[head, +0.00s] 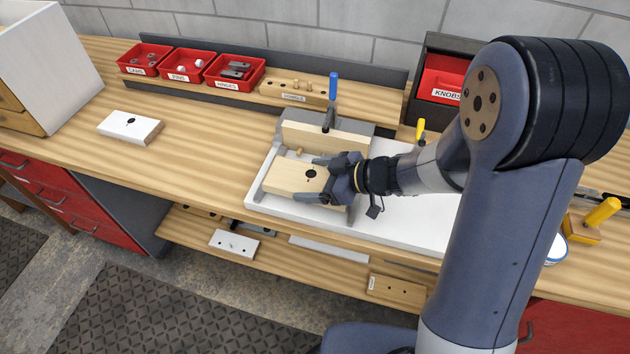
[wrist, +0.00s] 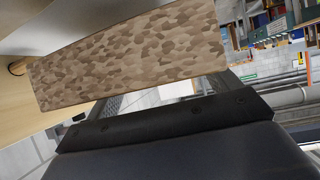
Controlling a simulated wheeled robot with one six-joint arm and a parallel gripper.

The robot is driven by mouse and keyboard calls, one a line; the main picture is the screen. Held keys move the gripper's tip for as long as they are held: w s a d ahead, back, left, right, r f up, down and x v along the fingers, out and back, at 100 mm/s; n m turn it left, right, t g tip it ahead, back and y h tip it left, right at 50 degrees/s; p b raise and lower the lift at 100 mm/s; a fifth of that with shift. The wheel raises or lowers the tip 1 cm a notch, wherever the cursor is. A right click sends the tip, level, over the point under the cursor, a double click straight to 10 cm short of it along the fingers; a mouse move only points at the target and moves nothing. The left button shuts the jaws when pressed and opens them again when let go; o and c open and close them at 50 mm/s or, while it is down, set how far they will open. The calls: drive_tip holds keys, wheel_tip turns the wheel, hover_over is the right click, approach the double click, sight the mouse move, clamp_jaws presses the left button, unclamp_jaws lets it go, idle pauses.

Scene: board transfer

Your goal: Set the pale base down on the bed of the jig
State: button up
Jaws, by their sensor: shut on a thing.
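The pale base (head: 293,178) is a light wooden block with a dark round hole in its top. My gripper (head: 322,182) is shut on its right end, one finger on the far side and one on the near side. The base lies level over the front of the jig (head: 326,136), before its wooden fence. I cannot tell whether it touches the bed, which it mostly hides. A blue-handled clamp (head: 333,90) stands upright at the fence. In the wrist view a mottled brown face (wrist: 130,55), apparently the base's end, fills the upper left.
The jig stands on a white board (head: 405,215). Red bins (head: 190,66) and a wooden knob rack (head: 297,90) are behind. A white block (head: 130,126) lies on the left bench, with clear wood between.

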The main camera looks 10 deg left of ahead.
drive_tip(key=shift+f, duration=0.25)
drive_tip(key=shift+f, duration=0.55)
drive_tip(key=shift+f, duration=0.1)
drive_tip(key=o, duration=1.1)
drive_tip(key=shift+c, duration=0.2)
drive_tip(key=shift+r, duration=0.25)
drive_tip(key=v, duration=1.2)
drive_tip(key=shift+r+p, duration=0.35)
